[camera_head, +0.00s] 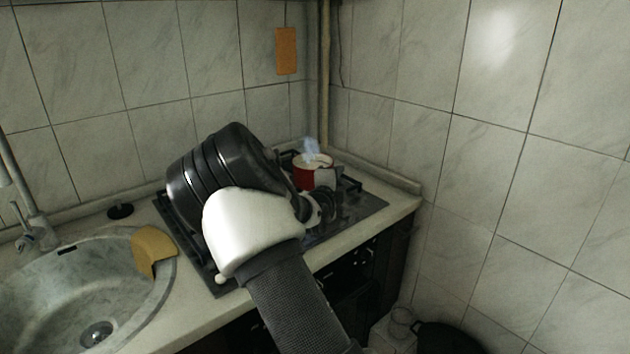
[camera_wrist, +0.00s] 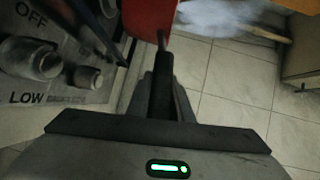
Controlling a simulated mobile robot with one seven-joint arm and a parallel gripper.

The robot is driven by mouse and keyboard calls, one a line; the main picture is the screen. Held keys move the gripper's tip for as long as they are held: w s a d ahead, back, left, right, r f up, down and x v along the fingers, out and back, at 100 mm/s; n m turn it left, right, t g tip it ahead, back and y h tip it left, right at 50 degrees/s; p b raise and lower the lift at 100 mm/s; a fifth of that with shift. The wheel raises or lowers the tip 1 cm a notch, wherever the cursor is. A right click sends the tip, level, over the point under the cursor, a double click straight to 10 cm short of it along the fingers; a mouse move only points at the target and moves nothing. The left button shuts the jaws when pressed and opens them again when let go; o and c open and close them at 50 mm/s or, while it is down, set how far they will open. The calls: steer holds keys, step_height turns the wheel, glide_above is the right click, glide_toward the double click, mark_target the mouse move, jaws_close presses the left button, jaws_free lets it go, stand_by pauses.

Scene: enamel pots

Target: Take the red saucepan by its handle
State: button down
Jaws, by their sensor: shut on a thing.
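The red saucepan (camera_head: 303,180) has a pale rim and shows at the back right of the hob (camera_head: 358,207), partly hidden by my arm. I cannot tell whether it rests on the hob or is off it. In the wrist view its red side (camera_wrist: 150,14) is at the top, and its dark handle (camera_wrist: 162,65) points down towards me. My gripper (camera_wrist: 160,95) is shut on this handle, with one finger on each side. In the head view my fingers are mostly hidden behind my white wrist.
A large black ribbed pot (camera_head: 205,165) lies tilted behind my wrist. A pale bluish wisp (camera_head: 311,148) rises over the saucepan. Stove knobs (camera_wrist: 35,58) are close on the left in the wrist view. A sink (camera_head: 55,285) with a yellow cloth (camera_head: 152,248) is at left.

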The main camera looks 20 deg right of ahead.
steer(key=shift+w+r, duration=0.1)
steer(key=shift+r, duration=0.1)
steer(key=shift+r, duration=0.15)
